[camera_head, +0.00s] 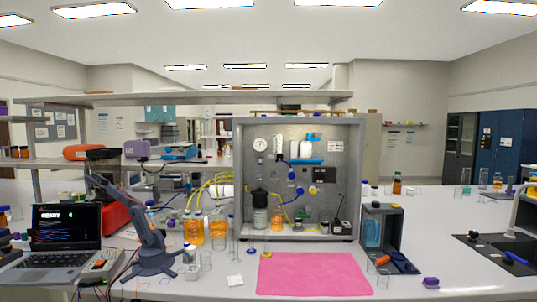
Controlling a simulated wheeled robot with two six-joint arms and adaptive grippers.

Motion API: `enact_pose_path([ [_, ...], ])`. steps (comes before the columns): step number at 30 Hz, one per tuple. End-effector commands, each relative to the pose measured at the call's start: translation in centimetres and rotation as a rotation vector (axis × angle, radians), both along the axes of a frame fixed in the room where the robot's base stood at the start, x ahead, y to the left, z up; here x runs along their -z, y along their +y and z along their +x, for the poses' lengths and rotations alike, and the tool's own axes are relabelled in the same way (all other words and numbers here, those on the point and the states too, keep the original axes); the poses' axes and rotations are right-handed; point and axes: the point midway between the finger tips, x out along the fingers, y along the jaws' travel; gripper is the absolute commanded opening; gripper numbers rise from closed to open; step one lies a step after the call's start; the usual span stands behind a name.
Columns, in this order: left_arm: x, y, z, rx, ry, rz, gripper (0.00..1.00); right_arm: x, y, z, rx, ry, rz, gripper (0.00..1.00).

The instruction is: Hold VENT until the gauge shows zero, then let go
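The membrane rig is a grey metal cabinet (354,150) with an open front, standing on the bench in the middle. A round white gauge (260,144) sits at the upper left of its back panel. Its needle and reading are too small to tell. Several blue fittings, one of them a blue knob (292,175), and a dark box with a yellow part (323,174) are on the panel. Labels are too small to read, so I cannot tell which control is VENT. Neither of my grippers is in view, and nothing of mine visibly touches the panel.
A pink mat (314,273) lies bare in front of the rig. A small dark desk arm (150,240), a laptop (63,236) and orange-filled bottles (194,231) stand to the left. A grey open box (381,236) and a purple item (431,282) are to the right.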

Motion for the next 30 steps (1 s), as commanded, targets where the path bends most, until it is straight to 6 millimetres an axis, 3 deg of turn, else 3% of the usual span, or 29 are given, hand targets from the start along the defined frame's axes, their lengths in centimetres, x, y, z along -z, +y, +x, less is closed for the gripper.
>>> enact_pose_path([
  [4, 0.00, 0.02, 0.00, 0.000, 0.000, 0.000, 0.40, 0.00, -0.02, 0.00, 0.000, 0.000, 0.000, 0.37],
  [12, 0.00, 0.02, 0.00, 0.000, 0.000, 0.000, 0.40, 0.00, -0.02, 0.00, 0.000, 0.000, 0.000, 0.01],
  [30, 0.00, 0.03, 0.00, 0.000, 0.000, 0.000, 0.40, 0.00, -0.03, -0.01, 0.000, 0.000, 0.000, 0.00],
])
